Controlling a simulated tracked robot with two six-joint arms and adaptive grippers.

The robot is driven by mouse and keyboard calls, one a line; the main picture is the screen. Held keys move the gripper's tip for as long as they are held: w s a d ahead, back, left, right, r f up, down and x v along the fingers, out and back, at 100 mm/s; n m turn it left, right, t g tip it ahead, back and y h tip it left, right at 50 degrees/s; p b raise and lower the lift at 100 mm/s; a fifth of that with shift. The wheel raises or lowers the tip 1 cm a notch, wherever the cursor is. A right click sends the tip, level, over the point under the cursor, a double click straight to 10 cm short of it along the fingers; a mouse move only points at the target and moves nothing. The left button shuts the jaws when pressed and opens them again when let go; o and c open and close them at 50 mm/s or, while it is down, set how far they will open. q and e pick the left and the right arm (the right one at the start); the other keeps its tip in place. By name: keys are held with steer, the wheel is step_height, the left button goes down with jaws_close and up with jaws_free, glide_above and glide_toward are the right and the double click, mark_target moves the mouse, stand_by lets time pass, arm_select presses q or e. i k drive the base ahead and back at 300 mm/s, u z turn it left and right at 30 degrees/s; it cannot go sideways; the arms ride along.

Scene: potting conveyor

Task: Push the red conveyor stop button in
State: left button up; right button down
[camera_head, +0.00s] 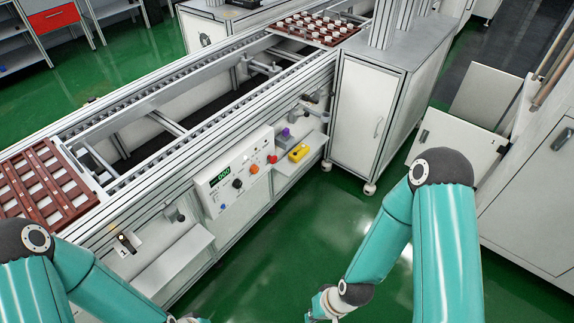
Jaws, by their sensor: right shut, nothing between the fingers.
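The red button (272,159) sits at the right end of the white control panel (232,177) on the side of the conveyor. An orange button (254,169) and a black knob (238,184) are to its left. How deep the red button sits is too small to tell. My right gripper (315,314) is at the bottom edge, partly cut off, shut and empty. It is well below and in front of the panel, apart from the button. My left arm comes in at the lower left; its gripper is outside the picture.
The conveyor (185,87) runs diagonally, with a brown tray (62,217) at the near end and another (312,29) at the far end. A yellow item (299,153) sits right of the panel. A white cabinet (370,110) stands beyond. Green floor before the panel is clear.

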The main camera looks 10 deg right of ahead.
mark_target(274, 159)
steer(key=u, duration=0.1)
steer(key=i, duration=0.95)
steer(key=z, duration=0.05)
